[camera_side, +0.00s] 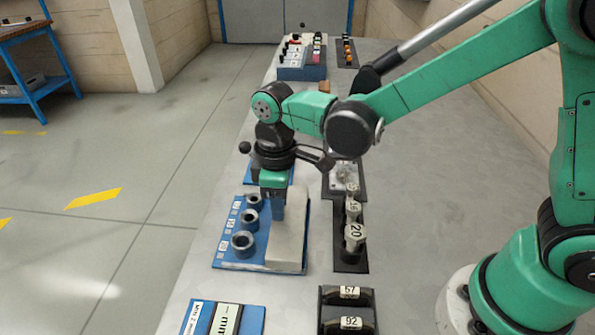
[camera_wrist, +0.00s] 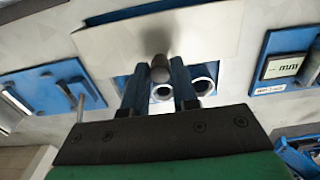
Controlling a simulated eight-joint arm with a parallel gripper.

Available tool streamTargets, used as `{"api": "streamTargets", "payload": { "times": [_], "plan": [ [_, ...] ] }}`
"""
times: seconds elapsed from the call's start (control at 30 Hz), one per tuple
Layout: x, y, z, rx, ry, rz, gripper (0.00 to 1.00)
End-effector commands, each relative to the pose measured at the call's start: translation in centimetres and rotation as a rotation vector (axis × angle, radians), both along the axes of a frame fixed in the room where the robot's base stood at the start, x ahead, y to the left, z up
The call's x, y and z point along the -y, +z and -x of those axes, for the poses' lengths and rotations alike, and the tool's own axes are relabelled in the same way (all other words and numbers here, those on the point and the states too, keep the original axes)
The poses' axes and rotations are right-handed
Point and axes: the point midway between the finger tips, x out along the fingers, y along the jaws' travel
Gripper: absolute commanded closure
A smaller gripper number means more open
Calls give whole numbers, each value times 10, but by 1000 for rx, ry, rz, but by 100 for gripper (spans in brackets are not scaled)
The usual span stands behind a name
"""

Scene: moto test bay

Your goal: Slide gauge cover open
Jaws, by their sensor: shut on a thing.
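The gauge cover (camera_side: 288,240) is a pale grey plate on the right part of a blue panel (camera_side: 222,255). Several dark ring gauges (camera_side: 248,217) stand uncovered on the panel's left part. In the wrist view the cover (camera_wrist: 110,45) spans the top middle, with a rounded dark knob (camera_wrist: 160,73) at its near edge. My gripper (camera_side: 272,212) points down at the cover's left edge. In the wrist view its two blue fingers (camera_wrist: 159,82) are shut on the knob, one on each side. Two ring gauges (camera_wrist: 203,85) show beside and between the fingers.
A rack of numbered plugs (camera_side: 353,235) stands close to the right of the cover. A blue "mm" display unit (camera_side: 226,318) and a rack with numbered tags (camera_side: 349,310) are in front. A blue button box (camera_side: 302,68) is at the far end. The floor is open at left.

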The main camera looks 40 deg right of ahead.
Motion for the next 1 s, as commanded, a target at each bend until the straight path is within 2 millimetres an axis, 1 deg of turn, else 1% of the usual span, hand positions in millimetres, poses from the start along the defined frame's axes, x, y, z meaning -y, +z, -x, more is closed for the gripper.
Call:
{"api": "streamTargets", "payload": {
  "times": [0.07,0.1,0.17,0.43,0.53,1.0],
  "plan": [
    [1,0,1,-4,-2,5,100],
    [1,0,1,-4,-2,5,68],
    [1,0,1,-4,-2,5,53],
    [1,0,0,-3,-1,3,53],
    [1,4,0,-3,-1,3,53],
    [0,56,0,-2,0,2,53]
  ]
}}
